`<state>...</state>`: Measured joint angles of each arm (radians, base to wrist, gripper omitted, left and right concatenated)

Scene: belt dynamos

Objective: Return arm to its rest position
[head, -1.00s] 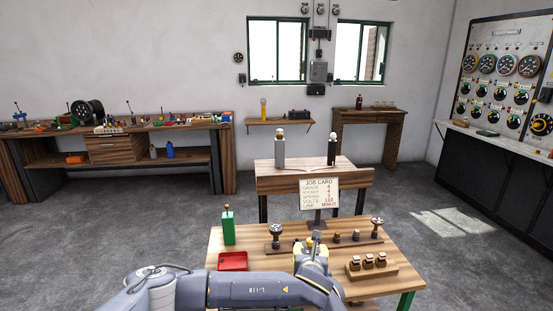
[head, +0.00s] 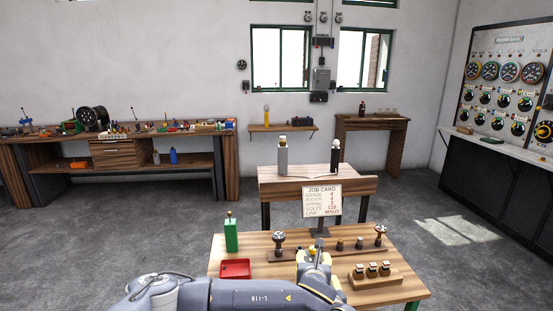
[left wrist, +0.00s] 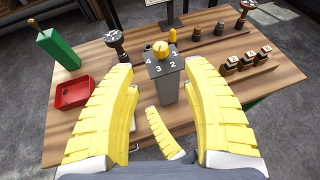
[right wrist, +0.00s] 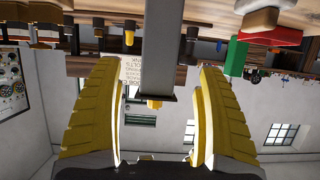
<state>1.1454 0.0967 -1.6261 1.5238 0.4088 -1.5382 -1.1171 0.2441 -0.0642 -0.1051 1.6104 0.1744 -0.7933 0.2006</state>
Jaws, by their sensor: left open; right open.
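My left arm (head: 250,296) crosses the bottom of the head view from the left. In the left wrist view my left gripper (left wrist: 158,68) is open, its fingers apart with nothing held. A grey post (left wrist: 168,82) with a numbered top and a yellow knob (left wrist: 161,49) stands beyond and between these fingers.
The wooden bench (head: 250,245) holds a green box (head: 231,236), a red tray (head: 235,269), a strip with several knobbed pieces (head: 360,244) and a wooden rack (head: 376,277). A job card (head: 321,201) stands behind. Open floor lies left (head: 100,240).

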